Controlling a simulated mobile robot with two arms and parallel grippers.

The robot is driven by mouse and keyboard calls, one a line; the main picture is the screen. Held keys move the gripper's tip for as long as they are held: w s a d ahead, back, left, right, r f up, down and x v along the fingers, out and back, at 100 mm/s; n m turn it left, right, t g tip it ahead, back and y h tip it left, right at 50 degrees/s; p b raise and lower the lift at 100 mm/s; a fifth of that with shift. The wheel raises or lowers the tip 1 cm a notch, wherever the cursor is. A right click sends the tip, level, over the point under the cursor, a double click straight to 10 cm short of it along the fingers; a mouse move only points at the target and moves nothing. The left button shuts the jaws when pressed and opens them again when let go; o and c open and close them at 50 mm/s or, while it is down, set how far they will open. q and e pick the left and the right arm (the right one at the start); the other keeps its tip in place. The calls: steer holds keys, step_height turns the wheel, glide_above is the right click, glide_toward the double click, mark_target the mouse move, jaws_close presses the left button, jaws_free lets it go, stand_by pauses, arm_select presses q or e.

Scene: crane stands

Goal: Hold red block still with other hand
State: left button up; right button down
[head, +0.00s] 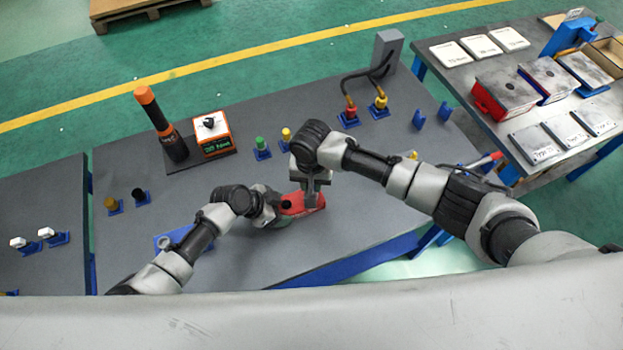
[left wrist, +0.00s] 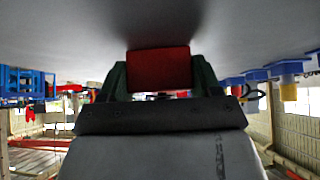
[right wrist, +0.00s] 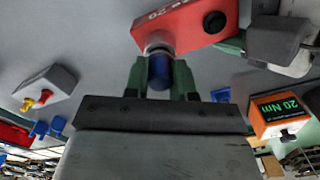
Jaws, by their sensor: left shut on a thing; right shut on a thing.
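The red block (head: 312,198) lies on the grey table near its front edge. It has white lettering and a black round spot on top in the right wrist view (right wrist: 185,25). My left gripper (head: 281,204) is shut on it from the left; in the left wrist view the block (left wrist: 160,68) sits between both green fingers. My right gripper (right wrist: 159,75) points down at the block. It is shut on a blue fitting (right wrist: 159,70) with a silver collar, which adjoins one end of the block. In the head view the right gripper hides this fitting.
Behind stand an orange-and-black tool (head: 165,125), an orange display box (head: 213,134), and green (head: 260,144) and yellow (head: 286,135) plugs in blue holders. Hoses run from a grey box (head: 387,50). A side table (head: 455,75) at right carries plates and blocks.

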steer(key=shift+f, duration=0.4)
steer(key=c, duration=0.9)
jaws_free()
steer(key=shift+o, duration=0.2)
steer(key=shift+r, duration=2.5)
step_height(320, 180, up, 12)
